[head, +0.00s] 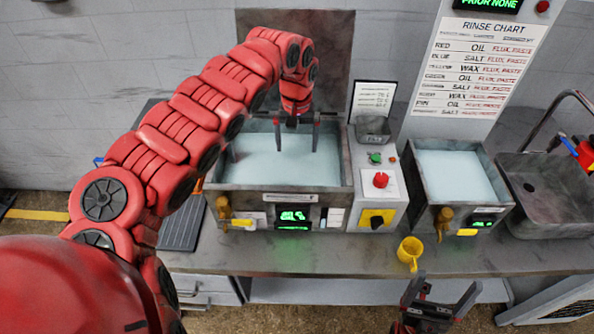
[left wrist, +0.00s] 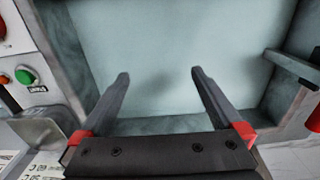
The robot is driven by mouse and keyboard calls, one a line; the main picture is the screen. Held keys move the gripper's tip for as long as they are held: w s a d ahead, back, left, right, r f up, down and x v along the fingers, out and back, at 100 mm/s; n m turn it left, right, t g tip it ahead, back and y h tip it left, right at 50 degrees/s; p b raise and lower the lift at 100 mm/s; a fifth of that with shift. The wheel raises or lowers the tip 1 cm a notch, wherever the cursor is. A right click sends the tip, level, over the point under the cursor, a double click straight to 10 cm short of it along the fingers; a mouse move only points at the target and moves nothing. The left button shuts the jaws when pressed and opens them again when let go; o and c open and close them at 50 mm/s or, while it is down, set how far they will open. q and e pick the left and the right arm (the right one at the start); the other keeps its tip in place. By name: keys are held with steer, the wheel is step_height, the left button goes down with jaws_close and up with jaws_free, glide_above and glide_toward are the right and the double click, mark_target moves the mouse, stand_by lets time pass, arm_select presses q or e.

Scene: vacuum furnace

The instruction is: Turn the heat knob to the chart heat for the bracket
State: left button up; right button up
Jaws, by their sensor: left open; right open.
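A black knob on a yellow plate (head: 377,219) is on the front panel right of the large bath; a red knob or button (head: 381,180) is on the sloped panel above it. Their labels are too small to read, so I cannot tell which is the heat knob. My left gripper (head: 297,147) is open and empty, pointing down over the large bath (head: 345,205); its open fingers also show in the left wrist view (left wrist: 160,74). My right gripper (head: 448,284) is open and empty at the bottom, in front of the bench. I cannot make out a bracket.
The rinse chart (head: 478,65) and a small sheet (head: 373,99) stand behind the bench. A small metal tray (head: 373,130) and green button (head: 375,158) are right of the large bath.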

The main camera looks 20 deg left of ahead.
mark_target(297, 171)
arm_select(q)
step_height(297, 171, down, 7)
steer(key=shift+r+p, duration=0.15)
steer(key=shift+p, duration=0.95)
steer(key=shift+f+p, duration=0.35)
step_height(297, 171, down, 3)
steer(key=shift+f+p, duration=0.2)
steer(key=shift+p, duration=0.65)
steer(key=shift+a+f, duration=0.15)
steer(key=shift+f, duration=0.5)
steer(key=shift+c, duration=0.2)
jaws_close()
